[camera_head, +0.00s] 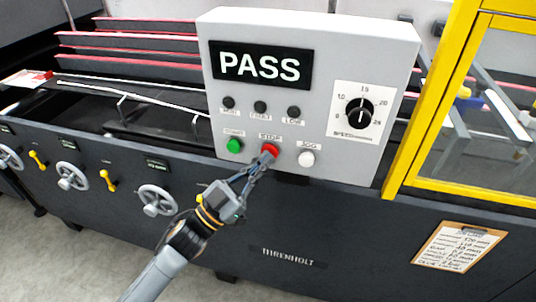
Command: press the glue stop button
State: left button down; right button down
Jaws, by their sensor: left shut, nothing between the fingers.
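A light grey control panel (312,60) stands on the machine's front, with a display reading PASS (262,66). Below it is a row of buttons: a green one (234,146) on the left, a red stop button (271,149) in the middle and a white jog button (306,158) on the right. My left gripper (266,156) is shut and empty. Its fingertips overlap the lower left part of the red button and hide some of it. I cannot tell whether they touch it. My right gripper is not in view.
A speed dial (359,112) sits on the panel's right side. Handwheels (157,200) and yellow levers (107,180) stick out along the dark machine front at left. A yellow guard frame (432,100) stands at right, above a clipboard (458,247).

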pick_arm(q)
jog(key=shift+s, duration=0.15)
jog(key=shift+s+a+p, duration=0.3)
jog(key=shift+s+p, duration=0.1)
jog(key=shift+s, duration=0.35)
jog(key=shift+s+a+p, duration=0.25)
jog(key=shift+s+p, duration=0.05)
jog(key=shift+s, duration=0.5)
jog(key=shift+s+a+p, duration=0.3)
jog(key=shift+s, duration=0.45)
jog(key=shift+s+a+p, duration=0.25)
jog(key=shift+s+p, duration=0.05)
jog(key=shift+s, duration=0.5)
jog(key=shift+f, duration=0.1)
